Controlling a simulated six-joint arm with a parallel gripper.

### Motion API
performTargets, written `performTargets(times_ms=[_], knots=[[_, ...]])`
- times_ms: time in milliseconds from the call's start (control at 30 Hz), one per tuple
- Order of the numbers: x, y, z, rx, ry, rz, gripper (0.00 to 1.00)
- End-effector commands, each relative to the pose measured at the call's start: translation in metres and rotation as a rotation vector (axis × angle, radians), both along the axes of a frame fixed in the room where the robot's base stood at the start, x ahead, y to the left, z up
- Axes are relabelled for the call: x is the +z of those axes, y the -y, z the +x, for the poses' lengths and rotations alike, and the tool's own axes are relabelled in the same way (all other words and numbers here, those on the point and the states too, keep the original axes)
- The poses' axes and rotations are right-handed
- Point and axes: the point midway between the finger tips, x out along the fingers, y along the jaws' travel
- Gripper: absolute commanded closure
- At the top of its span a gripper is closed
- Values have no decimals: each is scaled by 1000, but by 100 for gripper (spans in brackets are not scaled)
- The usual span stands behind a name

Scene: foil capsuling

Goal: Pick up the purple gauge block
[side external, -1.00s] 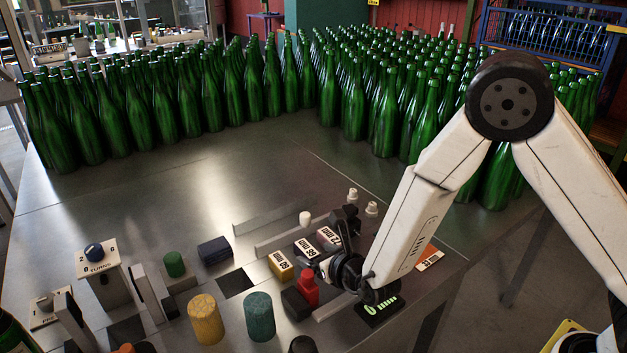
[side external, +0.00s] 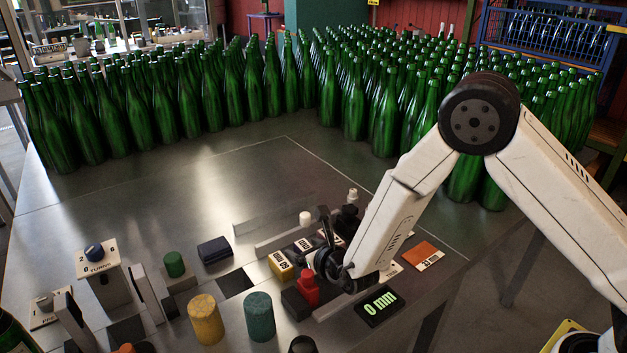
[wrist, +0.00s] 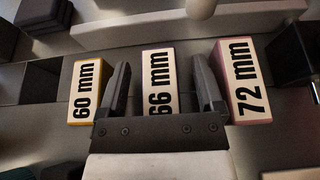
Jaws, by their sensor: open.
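Three labelled gauge blocks stand in a row in the wrist view: a yellow 60 mm block (wrist: 86,90), a 66 mm block (wrist: 159,85) with thin pinkish-purple edges, and a 72 mm block (wrist: 246,80) with a mauve-pink side. I cannot tell for certain which one counts as purple. My gripper (wrist: 161,80) is open, with one finger on each side of the 66 mm block; contact is not clear. In the side view my gripper (side external: 325,232) is over the row, partly hiding the 66 mm and 72 mm blocks. The yellow block (side external: 281,265) shows beside it.
A red piece (side external: 308,290) and an orange tile (side external: 421,254) lie close to the arm. Grey rails (side external: 280,240) run behind the blocks. Green bottles (side external: 210,95) crowd the back; the table's middle is clear.

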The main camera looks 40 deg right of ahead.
Motion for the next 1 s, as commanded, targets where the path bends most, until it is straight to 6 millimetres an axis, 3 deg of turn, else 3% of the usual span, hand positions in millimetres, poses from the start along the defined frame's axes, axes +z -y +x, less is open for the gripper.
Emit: performTargets(times_ms=[333, 600, 1000], knots=[[0, 0, 0, 0, 0, 0, 15], [0, 0, 0, 0, 0, 0, 100], [2, 0, 0, 0, 1, 1, 100]])
